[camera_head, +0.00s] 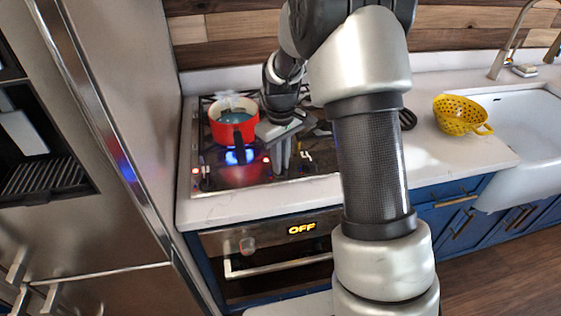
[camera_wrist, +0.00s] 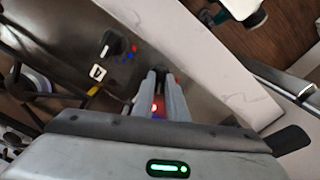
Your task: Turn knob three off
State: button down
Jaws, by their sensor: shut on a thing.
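My gripper (camera_head: 281,163) points down at the front strip of the cooktop (camera_head: 240,182). In the wrist view its fingers (camera_wrist: 163,80) are close together, shut on what appears to be a knob; the fingers hide most or all of it. I cannot read that knob's number or its angle. A red light (camera_wrist: 154,107) glows beside the fingers. Another dark knob (camera_wrist: 115,44) stands apart from the gripper, near a white number label (camera_wrist: 98,72). In the head view a label that looks like a 4 (camera_head: 306,157) is right of the fingers.
A red pot (camera_head: 231,131) with blue contents sits left of my gripper, its dark handle toward the front. A blue flame (camera_head: 240,157) burns below it. The oven display (camera_head: 302,229) reads OFF. A yellow colander (camera_head: 458,114) stands right, near the white sink (camera_head: 520,125).

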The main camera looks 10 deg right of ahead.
jog(key=m, duration=0.5)
jog(key=shift+m, duration=0.4)
dwell(0.4)
jog(key=c, duration=1.8)
grip_release()
jog(key=shift+o, duration=0.2)
notch_tip(320, 180, up, 18)
jog(key=p, duration=0.1)
jog(key=shift+f, duration=0.25)
jog(key=shift+r, duration=0.1)
